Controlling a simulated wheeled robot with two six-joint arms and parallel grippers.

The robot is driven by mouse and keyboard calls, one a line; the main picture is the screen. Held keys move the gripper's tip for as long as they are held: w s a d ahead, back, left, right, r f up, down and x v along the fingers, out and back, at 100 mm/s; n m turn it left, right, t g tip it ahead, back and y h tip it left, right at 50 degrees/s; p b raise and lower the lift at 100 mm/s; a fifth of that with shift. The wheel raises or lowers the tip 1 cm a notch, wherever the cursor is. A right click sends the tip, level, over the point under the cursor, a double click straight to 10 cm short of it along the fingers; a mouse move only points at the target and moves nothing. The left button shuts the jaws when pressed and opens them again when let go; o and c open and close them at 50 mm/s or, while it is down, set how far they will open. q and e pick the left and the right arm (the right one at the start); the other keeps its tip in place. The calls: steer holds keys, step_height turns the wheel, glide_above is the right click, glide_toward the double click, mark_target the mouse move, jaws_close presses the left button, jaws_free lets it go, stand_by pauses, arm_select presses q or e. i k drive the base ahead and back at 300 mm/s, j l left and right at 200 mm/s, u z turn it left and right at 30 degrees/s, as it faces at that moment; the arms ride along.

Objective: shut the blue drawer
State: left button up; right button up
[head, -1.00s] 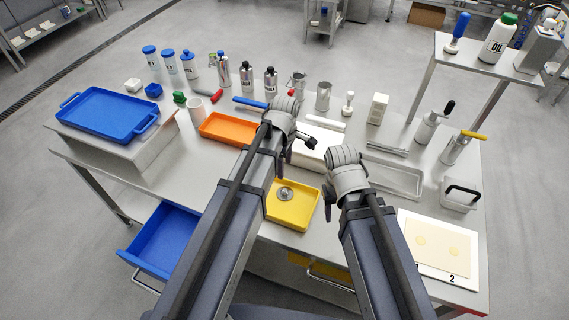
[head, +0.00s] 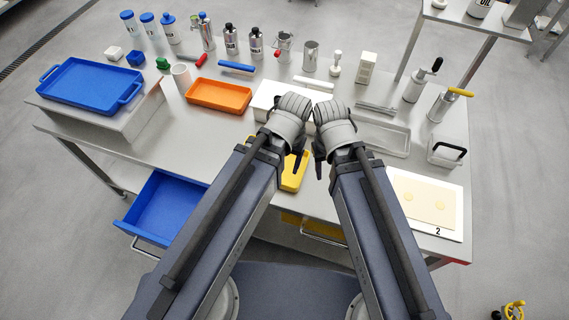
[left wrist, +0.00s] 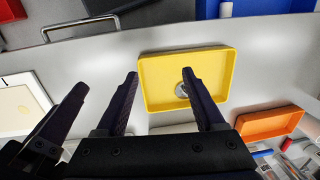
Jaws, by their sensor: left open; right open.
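The blue drawer (head: 165,208) is pulled out of the table's front at the lower left in the head view, its inside empty where I see it. A blue part of it shows at the top right of the left wrist view (left wrist: 265,8). My left gripper (left wrist: 160,84) is open and empty above the table, near the yellow tray and well to the right of the drawer. My right gripper (head: 320,165) is close beside the left one, and its fingers are mostly hidden by the wrist in the head view. Neither gripper touches the drawer.
The yellow tray (left wrist: 158,66) holds a round metal piece (left wrist: 183,90). An orange tray (head: 219,95) and a blue tray (head: 95,84) on a raised block stand to the left. A closed drawer's handle (head: 322,236) is at the front. Floor left of the blue drawer is clear.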

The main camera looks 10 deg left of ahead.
mark_target(162, 205)
steer(key=k+j+u, duration=0.1)
steer(key=k+j, duration=0.25)
steer(key=u, duration=1.55)
steer(key=k+j+z, duration=0.2)
steer(key=k, duration=0.25)
steer(key=j, duration=0.1)
